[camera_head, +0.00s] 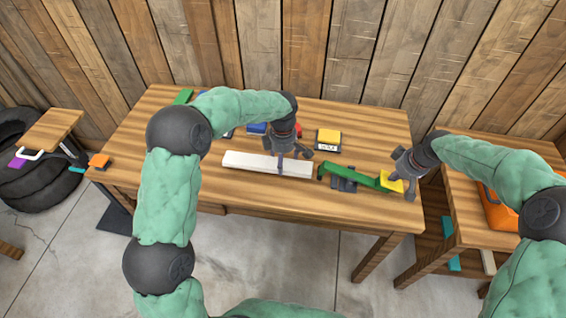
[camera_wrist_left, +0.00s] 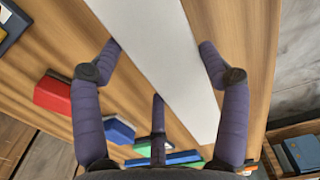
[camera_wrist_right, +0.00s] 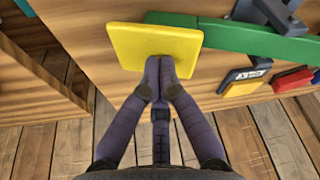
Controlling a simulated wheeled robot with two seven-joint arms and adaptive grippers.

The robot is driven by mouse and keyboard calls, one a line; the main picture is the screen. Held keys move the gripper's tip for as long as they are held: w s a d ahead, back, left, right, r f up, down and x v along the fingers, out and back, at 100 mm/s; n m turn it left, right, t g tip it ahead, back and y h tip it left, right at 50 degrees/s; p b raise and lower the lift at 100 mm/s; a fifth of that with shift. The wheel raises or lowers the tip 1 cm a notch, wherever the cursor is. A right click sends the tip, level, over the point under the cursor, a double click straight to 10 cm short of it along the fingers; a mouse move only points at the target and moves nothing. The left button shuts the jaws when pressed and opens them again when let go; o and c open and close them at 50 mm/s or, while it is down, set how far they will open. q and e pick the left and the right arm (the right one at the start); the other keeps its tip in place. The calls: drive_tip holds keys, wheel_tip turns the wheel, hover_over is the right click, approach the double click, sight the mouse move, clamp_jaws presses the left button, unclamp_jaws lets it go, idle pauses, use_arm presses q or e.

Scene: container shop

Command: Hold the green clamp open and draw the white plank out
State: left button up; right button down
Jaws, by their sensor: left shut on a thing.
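The white plank (camera_head: 245,161) lies lengthwise over the table, its right end just left of the green clamp (camera_head: 352,175); a narrow gap seems to part them. My left gripper (camera_head: 285,154) is shut on the plank near its right part; in the left wrist view the fingers stand either side of the plank (camera_wrist_left: 160,45). The clamp has a green arm, a dark base (camera_head: 343,184) and a yellow pad (camera_head: 391,182) at its right end. My right gripper (camera_head: 400,184) is shut, fingertips together at the pad; in the right wrist view they overlap the pad's edge (camera_wrist_right: 155,40).
A yellow-and-black box (camera_head: 327,139) stands behind the clamp. Blue, red and green items lie along the table's back, partly behind my left arm. An orange item (camera_head: 99,161) lies at the left edge. The table front (camera_head: 250,192) is clear. A side table stands right.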

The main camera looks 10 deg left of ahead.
use_arm(q)
drive_tip(key=shift+r, duration=1.7)
use_arm(e)
drive_tip(key=shift+s+a+f, duration=0.1)
drive_tip(key=shift+f, duration=0.05)
wheel_tip(320, 180, up, 9)
idle(0.3)
use_arm(q)
drive_tip(key=shift+f, duration=0.1)
idle(0.4)
